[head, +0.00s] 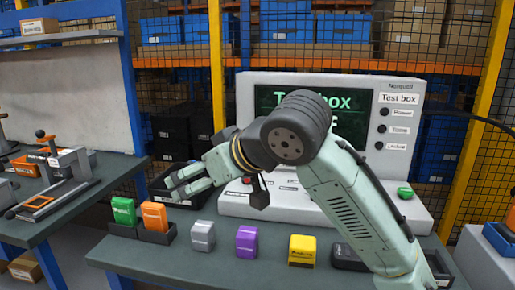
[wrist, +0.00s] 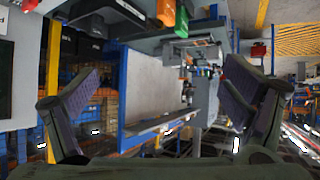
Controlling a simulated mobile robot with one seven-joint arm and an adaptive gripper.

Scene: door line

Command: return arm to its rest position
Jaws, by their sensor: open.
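My arm rises from the lower right in the head view and bends at a dark wrist joint. My gripper (head: 176,188) points left above the back left of the bench, over a black bin (head: 180,200). In the wrist view my gripper (wrist: 160,110) has its two fingers wide apart with nothing between them. The gripper is open and empty, and it appears clear of the bench top. The arm hides part of the test box (head: 256,84) and its screen.
On the bench (head: 185,255) stand green (head: 124,210) and orange (head: 155,216) blocks in black holders, then grey (head: 203,236), purple (head: 247,241) and yellow (head: 302,250) blocks. A second workbench (head: 75,200) with tools is at left. A mesh fence (head: 340,45) and shelves stand behind.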

